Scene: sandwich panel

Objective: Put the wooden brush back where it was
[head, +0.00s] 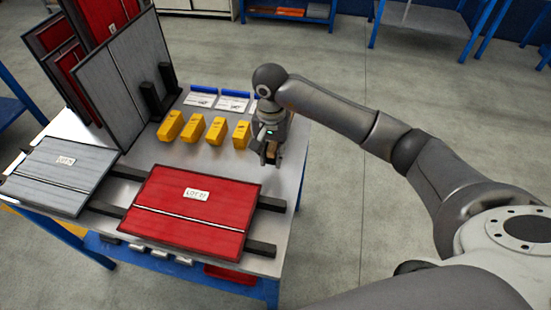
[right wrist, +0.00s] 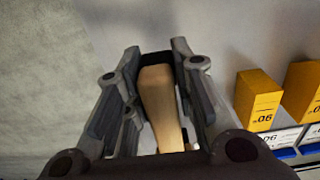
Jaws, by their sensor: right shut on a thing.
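The wooden brush (right wrist: 160,105) is between the fingers of my right gripper (right wrist: 158,62). Its pale tan handle and a dark end show in the right wrist view. In the head view my right gripper (head: 270,158) is over the right part of the metal table (head: 213,168), to the right of the yellow blocks. Only a small tan bit of the brush shows there. I cannot tell whether the brush touches the table. My left gripper is not in view.
Several yellow blocks (head: 194,129) stand in a row left of my gripper, with labelled cards (head: 200,99) behind. A red panel (head: 190,209) and a grey panel (head: 62,176) lie on dark rails in front. Tall panels (head: 128,78) lean at the back left.

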